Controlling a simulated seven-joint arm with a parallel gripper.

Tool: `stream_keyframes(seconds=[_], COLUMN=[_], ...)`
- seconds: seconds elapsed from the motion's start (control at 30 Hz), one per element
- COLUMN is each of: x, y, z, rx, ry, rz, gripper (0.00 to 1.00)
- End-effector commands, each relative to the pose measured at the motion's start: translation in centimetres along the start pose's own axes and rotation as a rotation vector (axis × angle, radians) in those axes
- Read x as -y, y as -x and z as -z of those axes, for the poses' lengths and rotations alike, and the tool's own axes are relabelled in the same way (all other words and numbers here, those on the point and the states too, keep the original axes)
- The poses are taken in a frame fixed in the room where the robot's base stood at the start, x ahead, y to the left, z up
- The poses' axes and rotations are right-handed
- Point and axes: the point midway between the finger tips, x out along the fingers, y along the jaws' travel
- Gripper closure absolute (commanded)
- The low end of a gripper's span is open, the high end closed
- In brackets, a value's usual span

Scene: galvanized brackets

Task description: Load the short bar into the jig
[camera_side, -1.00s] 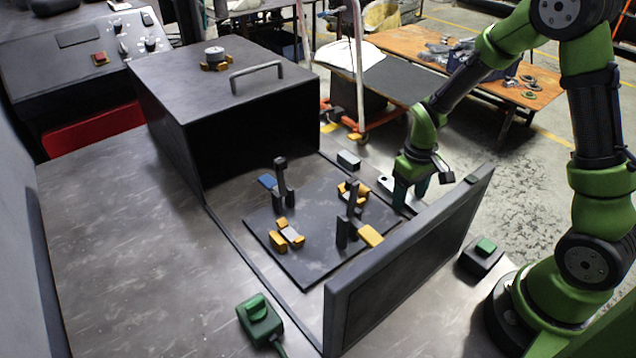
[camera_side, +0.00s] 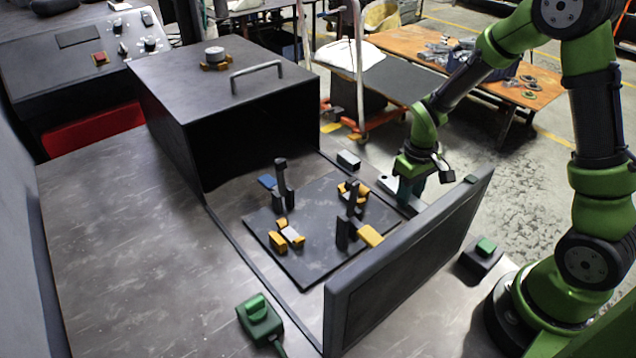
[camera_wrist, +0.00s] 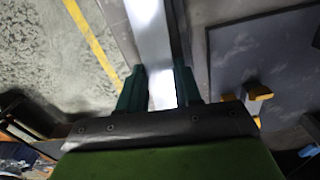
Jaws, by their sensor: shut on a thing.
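The short bar (camera_side: 387,182) is a pale metal piece lying low beside the jig plate, near the inner side of the dark upright panel. My gripper (camera_side: 409,196) points down at it and is shut on it. In the wrist view my gripper (camera_wrist: 159,90) has one green finger on each side of the bright bar (camera_wrist: 150,35), which runs away upward. The bar's near end is partly hidden by the fingers and panel. The jig (camera_side: 320,255) is a dark plate with yellow blocks and dark upright clamps, left of my gripper.
The dark upright panel (camera_side: 410,265) stands close in front of my gripper. A dark box with a handle (camera_side: 225,90) stands at the back left. Green-buttoned switches (camera_side: 258,315) sit in front. The table's left is clear.

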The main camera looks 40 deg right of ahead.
Motion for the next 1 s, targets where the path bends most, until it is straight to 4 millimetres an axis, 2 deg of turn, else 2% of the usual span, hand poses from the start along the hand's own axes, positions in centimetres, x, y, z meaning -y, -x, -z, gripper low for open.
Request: stream_keyframes(seconds=[0.3,0.57,0.83,1.0], x=[0.0,0.0,0.0,0.0], y=[6.1,10.6,19.3,23.8], z=[0.2,0.2,0.2,0.1], rx=[-0.009,-0.009,-0.014,-0.009], ry=[0.001,0.000,0.000,0.001], rz=[0.000,0.000,-0.001,-0.002], gripper=[1.00,1.00,1.00,1.00])
